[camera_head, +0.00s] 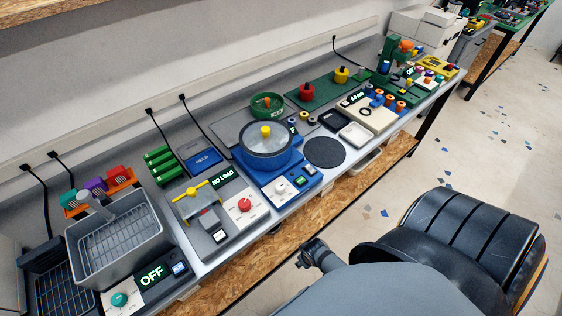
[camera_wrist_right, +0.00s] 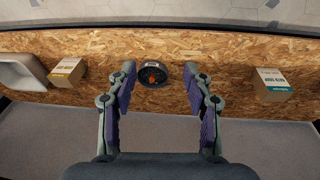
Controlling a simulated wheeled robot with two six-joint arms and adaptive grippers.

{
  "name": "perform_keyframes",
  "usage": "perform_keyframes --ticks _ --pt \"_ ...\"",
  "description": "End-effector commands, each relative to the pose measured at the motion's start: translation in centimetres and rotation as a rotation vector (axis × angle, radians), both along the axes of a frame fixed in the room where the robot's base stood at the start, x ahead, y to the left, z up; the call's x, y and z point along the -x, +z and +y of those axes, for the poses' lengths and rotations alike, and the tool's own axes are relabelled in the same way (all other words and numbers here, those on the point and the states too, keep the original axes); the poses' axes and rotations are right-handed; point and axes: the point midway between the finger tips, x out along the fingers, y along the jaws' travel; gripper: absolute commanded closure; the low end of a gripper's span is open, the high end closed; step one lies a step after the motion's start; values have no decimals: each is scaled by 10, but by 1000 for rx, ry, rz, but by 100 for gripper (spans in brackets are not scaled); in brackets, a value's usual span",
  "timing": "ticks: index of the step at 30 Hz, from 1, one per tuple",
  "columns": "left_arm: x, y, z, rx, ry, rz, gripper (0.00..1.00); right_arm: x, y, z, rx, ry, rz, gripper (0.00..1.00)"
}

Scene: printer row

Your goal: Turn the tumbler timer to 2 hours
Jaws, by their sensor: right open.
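The tumbler in the head view is probably the blue machine (camera_head: 268,170) with a clear-lidded round bowl and a yellow knob on the lid. Its front panel carries a white dial (camera_head: 281,187), a small display and green buttons. The dial's pointer and markings are too small to read. My right gripper (camera_wrist_right: 159,68) is open and empty in the right wrist view, with its purple-padded fingers apart above a wooden board. The dial does not show in that view. In the head view a dark arm end shows at the lower middle, apart from the tumbler. My left gripper is not in view.
A red-knobbed unit reading NO LOAD (camera_head: 222,178) stands left of the tumbler, and a black round pad (camera_head: 324,152) lies to its right. A dark round container (camera_wrist_right: 152,72) and cardboard boxes (camera_wrist_right: 68,71) sit on the board. The floor before the bench is open.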

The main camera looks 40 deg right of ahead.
Motion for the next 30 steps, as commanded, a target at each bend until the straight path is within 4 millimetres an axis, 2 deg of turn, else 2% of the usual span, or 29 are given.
perform_keyframes --ticks 1,6,13,16,19,23,26,30 --pt "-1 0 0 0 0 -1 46 -18 31 3 1 5 -22 49" --pt "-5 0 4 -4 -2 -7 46 -47 120 12 2 16 -56 49" --pt "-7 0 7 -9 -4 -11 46 -58 221 20 0 62 -104 49" --pt "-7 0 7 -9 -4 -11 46 -61 264 25 -9 156 -138 49" --pt "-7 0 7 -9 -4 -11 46 -66 281 29 -29 284 -155 49" --pt "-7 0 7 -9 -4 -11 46 -75 287 30 -55 440 -165 49" --pt "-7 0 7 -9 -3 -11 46 -83 290 26 -77 550 -164 49" --pt "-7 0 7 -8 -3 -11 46 -97 298 10 -112 696 -149 49"
